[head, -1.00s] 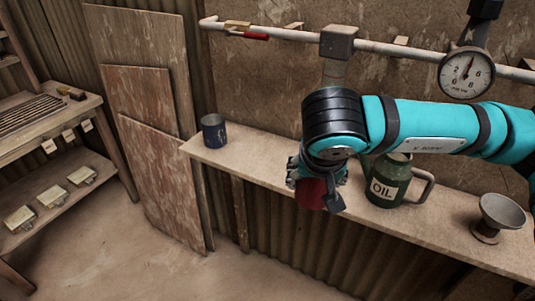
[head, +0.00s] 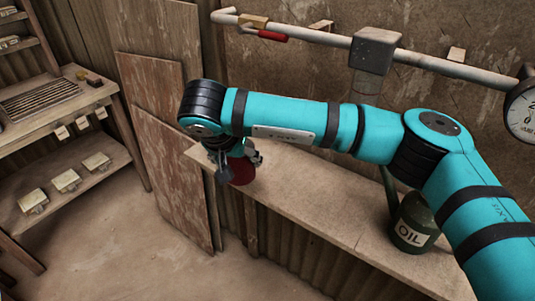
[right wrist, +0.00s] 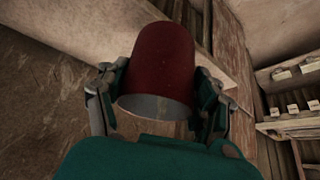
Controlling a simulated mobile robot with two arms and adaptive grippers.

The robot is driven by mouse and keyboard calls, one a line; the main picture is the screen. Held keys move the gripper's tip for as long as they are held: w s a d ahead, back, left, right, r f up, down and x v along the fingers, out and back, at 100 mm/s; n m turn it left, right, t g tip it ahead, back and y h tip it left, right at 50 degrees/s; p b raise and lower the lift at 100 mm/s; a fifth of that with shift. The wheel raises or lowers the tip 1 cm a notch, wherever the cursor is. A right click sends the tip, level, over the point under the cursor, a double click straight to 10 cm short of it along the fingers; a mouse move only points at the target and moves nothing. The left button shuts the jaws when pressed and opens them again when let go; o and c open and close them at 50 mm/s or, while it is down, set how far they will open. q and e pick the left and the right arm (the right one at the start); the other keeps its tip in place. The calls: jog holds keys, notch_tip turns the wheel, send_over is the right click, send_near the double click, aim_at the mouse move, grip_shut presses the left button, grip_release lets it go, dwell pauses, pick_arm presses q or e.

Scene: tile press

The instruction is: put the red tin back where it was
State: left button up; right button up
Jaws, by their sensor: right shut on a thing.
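My right gripper (head: 236,165) is shut on the red tin (head: 242,172) at the left end of the wall shelf (head: 300,200). The tin overlaps the shelf's front edge in the head view; I cannot tell whether it touches the shelf. In the right wrist view the tin (right wrist: 165,60) sits between both fingers (right wrist: 160,88), its open rim towards the camera. My wrist and gripper hide part of the tin and the shelf end behind it. My left gripper is out of view.
The green oil can (head: 412,222) stands on the shelf to the right, partly behind my arm. A pipe (head: 330,38) with a red-handled valve runs above. Boards (head: 160,150) lean left of the shelf. The shelf middle is clear.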

jog(key=w+d, duration=0.5)
jog(key=shift+w+d+f, duration=0.35)
jog(key=shift+f, duration=0.05)
jog(key=shift+w+d, duration=0.2)
jog(key=shift+d+f, duration=0.1)
jog(key=shift+f, duration=0.1)
notch_tip(320, 180, down, 3)
jog(key=shift+f+b, duration=0.1)
jog(key=shift+b, duration=0.45)
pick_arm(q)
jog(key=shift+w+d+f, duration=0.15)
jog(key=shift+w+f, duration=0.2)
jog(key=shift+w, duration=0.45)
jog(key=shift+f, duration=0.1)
pick_arm(e)
jog(key=shift+f, duration=0.1)
jog(key=shift+f, duration=0.15)
jog(key=o, duration=1.4)
jog(key=shift+o, duration=0.2)
